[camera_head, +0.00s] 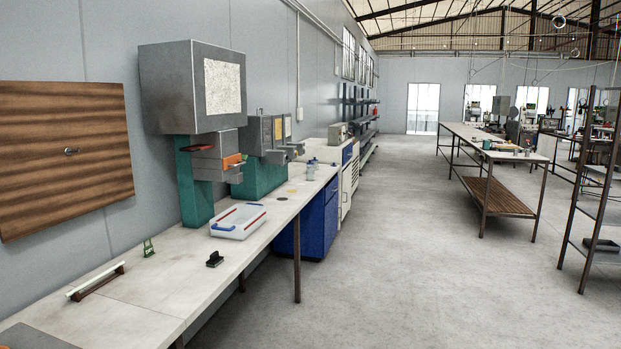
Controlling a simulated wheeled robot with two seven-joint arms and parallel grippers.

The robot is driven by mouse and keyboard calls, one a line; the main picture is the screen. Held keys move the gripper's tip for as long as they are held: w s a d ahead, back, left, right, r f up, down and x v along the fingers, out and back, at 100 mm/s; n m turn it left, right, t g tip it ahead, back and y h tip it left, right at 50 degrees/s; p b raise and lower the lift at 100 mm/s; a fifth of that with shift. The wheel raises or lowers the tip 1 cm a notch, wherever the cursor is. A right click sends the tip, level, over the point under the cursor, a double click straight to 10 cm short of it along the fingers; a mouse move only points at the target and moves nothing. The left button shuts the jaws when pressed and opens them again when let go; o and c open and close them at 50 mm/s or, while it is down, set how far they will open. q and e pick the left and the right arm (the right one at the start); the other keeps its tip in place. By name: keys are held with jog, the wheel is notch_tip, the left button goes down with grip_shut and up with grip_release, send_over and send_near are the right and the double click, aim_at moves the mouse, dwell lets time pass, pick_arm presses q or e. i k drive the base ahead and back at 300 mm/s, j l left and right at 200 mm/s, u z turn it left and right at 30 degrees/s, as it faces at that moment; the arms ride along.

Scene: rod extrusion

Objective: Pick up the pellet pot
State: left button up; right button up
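I cannot clearly identify the pellet pot in the head view. A small teal cup-like thing (487,144) stands on the long table at the right. Both are too small to tell what they hold. Neither of my grippers is in view, and nothing is seen touching these things.
The left workbench (125,308) runs along the wall. A shelf rack (590,205) stands right. The middle floor (400,250) is clear.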

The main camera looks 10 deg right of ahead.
aim_at(310, 177)
jog(key=i+l+z, duration=0.3)
jog(key=i, duration=0.4)
jog(key=i+z, duration=0.35)
jog(key=i, duration=4.55)
jog(key=i+l+u, duration=0.2)
jog(key=i, duration=0.25)
jog(key=i+u, duration=0.25)
jog(key=i, duration=0.25)
jog(key=i+l+u, duration=0.65)
jog(key=i+u, duration=0.15)
jog(key=i+l+u, duration=0.4)
jog(key=l+u, duration=0.15)
jog(key=l, duration=0.15)
jog(key=i+l+u, duration=0.15)
jog(key=l+u, duration=0.15)
jog(key=l, duration=0.15)
jog(key=i+l+u, duration=0.15)
jog(key=l+u, duration=0.15)
jog(key=l, duration=0.15)
